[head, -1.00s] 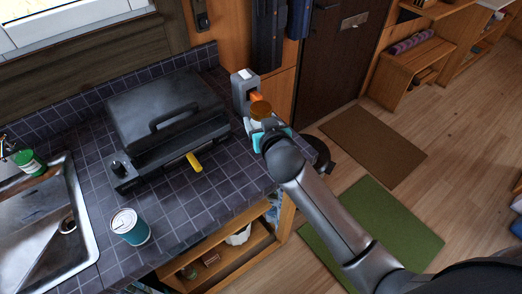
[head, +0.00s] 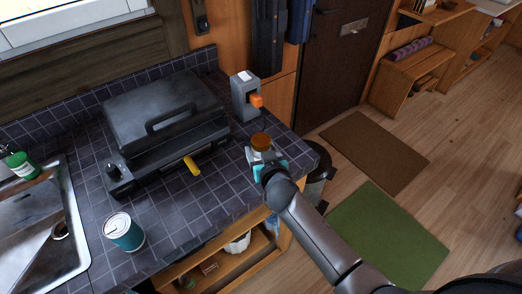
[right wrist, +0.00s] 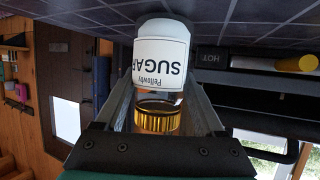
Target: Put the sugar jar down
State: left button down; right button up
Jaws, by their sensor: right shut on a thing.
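The sugar jar (head: 261,142) has an amber lid and a white label. It is upright near the counter's right end, lid up. In the right wrist view the jar (right wrist: 160,62) appears upside down between the two fingers, with its label reading SUGAR and its amber lid (right wrist: 158,118) nearer the camera. My right gripper (head: 263,158) is shut on the jar. The jar's base is close to the tiled counter (head: 222,188); I cannot tell whether it touches. My left gripper is not in view.
A grey dispenser with an orange part (head: 245,97) stands behind the jar. Bare tiles lie between jar and grill.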

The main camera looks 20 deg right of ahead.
jog(key=shift+f, duration=0.1)
jog(key=o, duration=1.6)
jog(key=shift+c, duration=0.2)
jog(key=shift+r, duration=0.25)
jog(key=p+v, duration=0.1)
jog(key=v, duration=1)
jog(key=shift+s+r, duration=0.15)
jog(key=shift+s, duration=0.25)
